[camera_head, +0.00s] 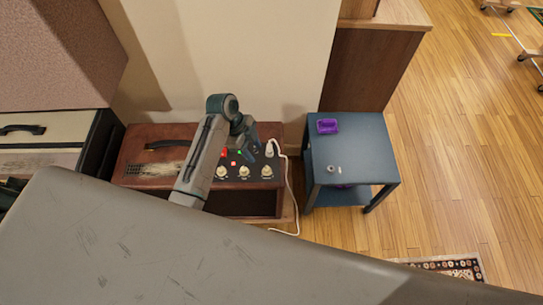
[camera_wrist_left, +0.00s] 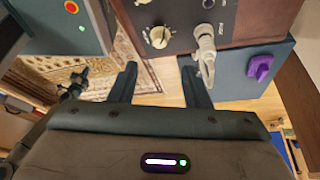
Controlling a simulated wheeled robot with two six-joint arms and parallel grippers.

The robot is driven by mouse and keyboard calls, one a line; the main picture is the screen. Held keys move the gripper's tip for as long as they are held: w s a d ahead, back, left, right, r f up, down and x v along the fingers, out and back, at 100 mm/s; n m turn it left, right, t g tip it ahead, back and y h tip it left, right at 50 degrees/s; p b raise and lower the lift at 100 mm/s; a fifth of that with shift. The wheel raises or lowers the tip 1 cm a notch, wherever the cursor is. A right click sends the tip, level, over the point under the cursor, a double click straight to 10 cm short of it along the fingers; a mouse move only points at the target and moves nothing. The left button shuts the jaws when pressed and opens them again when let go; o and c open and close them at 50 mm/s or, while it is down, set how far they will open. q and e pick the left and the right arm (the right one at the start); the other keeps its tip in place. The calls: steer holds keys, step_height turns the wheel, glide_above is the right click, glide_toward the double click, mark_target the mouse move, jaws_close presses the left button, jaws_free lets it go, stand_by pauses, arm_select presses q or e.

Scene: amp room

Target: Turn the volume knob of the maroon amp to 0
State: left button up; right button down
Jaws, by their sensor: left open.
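The maroon amp (camera_head: 150,135) stands against the wall in the head view. Its dark control panel carries several cream knobs, including a left one (camera_head: 222,172), a middle one (camera_head: 244,171) and a right one (camera_head: 267,171). The labels are too small to read. A white plug (camera_head: 269,149) sits in the panel's right end. My left gripper (camera_head: 247,148) is over the panel, open and empty. In the left wrist view, a knob (camera_wrist_left: 157,37) shows beyond the spread fingertips (camera_wrist_left: 160,80), apart from them. The white plug (camera_wrist_left: 206,45) appears beyond the right finger. My right gripper is out of view.
A white cable (camera_head: 289,195) runs down the amp's right side. A cream amp (camera_head: 45,158) stands left.

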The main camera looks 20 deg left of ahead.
mark_target(266, 169)
arm_select(q)
steer(key=x, duration=1)
steer(key=shift+d+f, duration=0.1)
steer(key=shift+f, duration=0.2)
jaws_close()
